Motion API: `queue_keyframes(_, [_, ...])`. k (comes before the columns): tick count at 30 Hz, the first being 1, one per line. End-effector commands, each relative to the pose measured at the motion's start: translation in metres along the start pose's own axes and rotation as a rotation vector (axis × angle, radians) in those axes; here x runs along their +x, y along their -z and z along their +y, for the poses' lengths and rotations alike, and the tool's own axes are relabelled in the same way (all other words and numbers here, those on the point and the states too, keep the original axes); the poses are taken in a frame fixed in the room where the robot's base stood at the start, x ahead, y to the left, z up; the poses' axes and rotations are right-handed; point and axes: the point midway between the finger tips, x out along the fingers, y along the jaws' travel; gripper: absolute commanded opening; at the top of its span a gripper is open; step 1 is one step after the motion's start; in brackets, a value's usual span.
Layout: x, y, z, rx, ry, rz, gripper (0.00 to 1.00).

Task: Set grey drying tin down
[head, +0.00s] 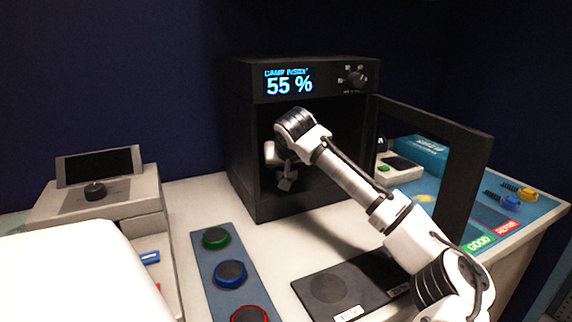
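My gripper (287,183) is inside the open black drying cabinet (238,140), low in its chamber and pointing down. The gripper is small and dim here, and my wrist partly covers it, so I cannot tell whether its fingers are apart or hold something. I cannot make out a grey drying tin; the chamber is dark and partly hidden by my arm. The cabinet's display (288,83) reads 55 %, and its door (462,165) stands open to the right.
A blue strip (246,288) carries round pieces ringed green, blue and red. A dark plate (345,283) lies in front of the cabinet. A grey console (95,193) stands at left. A blue mat (520,205) with GOOD and red labels lies behind the door.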

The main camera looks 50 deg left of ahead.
Motion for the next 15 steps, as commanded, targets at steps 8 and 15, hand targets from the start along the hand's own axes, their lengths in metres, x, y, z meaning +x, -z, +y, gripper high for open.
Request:
queue_keyframes(8, [0.0028, -0.0034, 0.0004, 0.001, 0.001, 0.002, 0.24])
queue_keyframes(15, [0.0055, -0.0063, 0.0003, 0.001, 0.001, 0.001, 0.58])
